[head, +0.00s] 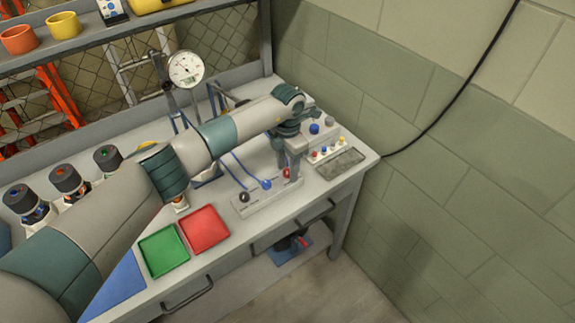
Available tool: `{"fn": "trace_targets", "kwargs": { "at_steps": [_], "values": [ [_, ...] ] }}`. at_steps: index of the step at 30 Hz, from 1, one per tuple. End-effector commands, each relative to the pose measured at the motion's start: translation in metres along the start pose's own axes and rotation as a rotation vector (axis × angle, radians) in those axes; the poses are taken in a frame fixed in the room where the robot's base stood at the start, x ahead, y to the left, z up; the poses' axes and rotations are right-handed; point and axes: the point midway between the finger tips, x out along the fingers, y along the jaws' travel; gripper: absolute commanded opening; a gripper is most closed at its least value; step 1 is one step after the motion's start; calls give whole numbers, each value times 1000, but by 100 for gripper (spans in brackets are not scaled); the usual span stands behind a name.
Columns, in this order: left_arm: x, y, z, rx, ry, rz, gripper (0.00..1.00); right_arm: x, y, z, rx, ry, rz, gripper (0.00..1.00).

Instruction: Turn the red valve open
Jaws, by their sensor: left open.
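A low grey block (262,201) on the workbench carries a black, a blue and a red knob in a row. The red knob (287,173) is at the block's right end and looks like the red valve. My left arm reaches over the bench from the left, and my left gripper (292,166) points down at the red knob. It is open, with its fingers close to the knob and partly hiding it. I cannot tell whether they touch it. My right gripper is not in view.
Red (204,230) and green (163,250) trays lie at the bench front. A small button panel (326,150) and grey tray (341,163) sit right of the gripper. A gauge (186,69) stands behind my arm. A block wall (440,140) bounds the right side.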

Motion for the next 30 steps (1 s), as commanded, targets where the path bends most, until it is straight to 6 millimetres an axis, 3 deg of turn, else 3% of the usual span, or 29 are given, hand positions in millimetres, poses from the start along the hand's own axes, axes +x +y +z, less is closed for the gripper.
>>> {"fn": "trace_targets", "kwargs": {
  "at_steps": [6,11,23,30],
  "values": [
    [0,0,0,0,0,0,39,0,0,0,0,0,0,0],
    [0,0,0,0,0,0,1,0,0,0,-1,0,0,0],
    [1,0,0,-33,0,0,1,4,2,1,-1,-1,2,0],
    [2,0,0,-141,0,1,1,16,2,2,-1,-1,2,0]
  ]
}}
